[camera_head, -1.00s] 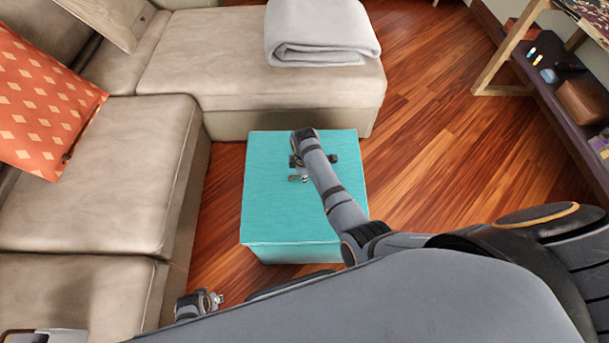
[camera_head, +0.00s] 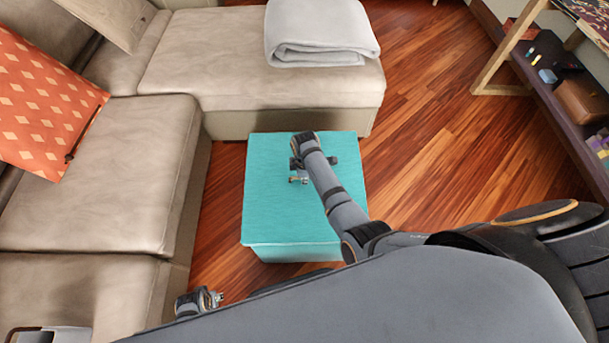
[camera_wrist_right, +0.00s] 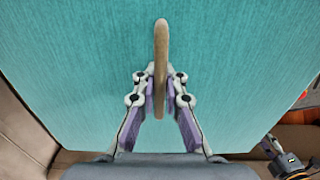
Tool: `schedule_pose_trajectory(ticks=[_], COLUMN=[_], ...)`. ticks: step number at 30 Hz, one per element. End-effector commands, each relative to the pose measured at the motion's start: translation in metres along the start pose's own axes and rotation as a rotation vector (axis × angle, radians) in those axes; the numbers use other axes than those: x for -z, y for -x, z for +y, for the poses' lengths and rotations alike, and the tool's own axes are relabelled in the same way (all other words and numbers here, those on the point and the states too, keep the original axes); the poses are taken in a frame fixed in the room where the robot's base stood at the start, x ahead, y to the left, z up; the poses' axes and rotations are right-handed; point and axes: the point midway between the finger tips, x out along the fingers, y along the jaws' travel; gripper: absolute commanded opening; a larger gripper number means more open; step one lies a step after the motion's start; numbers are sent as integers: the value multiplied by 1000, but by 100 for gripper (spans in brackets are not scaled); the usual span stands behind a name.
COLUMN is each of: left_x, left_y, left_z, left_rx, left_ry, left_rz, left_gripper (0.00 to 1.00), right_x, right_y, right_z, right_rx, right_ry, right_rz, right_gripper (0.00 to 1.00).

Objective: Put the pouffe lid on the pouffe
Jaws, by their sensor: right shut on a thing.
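The teal pouffe lid (camera_head: 275,205) lies level over the teal pouffe (camera_head: 300,253), covering its top, with the pouffe's front side showing below the lid's near edge. I cannot tell whether the lid rests fully on it. My right gripper (camera_head: 298,179) is over the lid's middle. In the right wrist view, my right gripper (camera_wrist_right: 160,95) is shut on the lid's tan strap-like handle (camera_wrist_right: 161,50). My left gripper (camera_head: 214,299) is low at the left, near the sofa and apart from the pouffe; its jaws are too small to read.
A beige sofa (camera_head: 95,170) stands left of and behind the pouffe, with a folded grey blanket (camera_head: 320,35) on its chaise and an orange pillow (camera_head: 45,105). A dark shelf (camera_head: 560,105) is at the right. Wooden floor (camera_head: 440,130) is clear between pouffe and shelf.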

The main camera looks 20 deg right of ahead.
Motion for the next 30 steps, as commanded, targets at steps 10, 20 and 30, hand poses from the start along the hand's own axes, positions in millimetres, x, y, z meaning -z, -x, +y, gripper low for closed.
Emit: schedule_pose_trajectory(ticks=[10, 20, 30], left_x=[0, 1, 1], left_y=[2, 9, 9], left_z=[0, -1, -1], left_rx=[0, 0, 0], left_ry=[0, 0, 0], left_rz=[0, 0, 0], left_gripper=[40, 40, 40], right_x=[0, 0, 0], right_y=[2, 3, 2], right_z=[1, 2, 2], right_rx=[-4, -5, -5], right_ry=[0, 0, 0], right_rz=[1, 1, 2], right_gripper=[0, 0, 0])
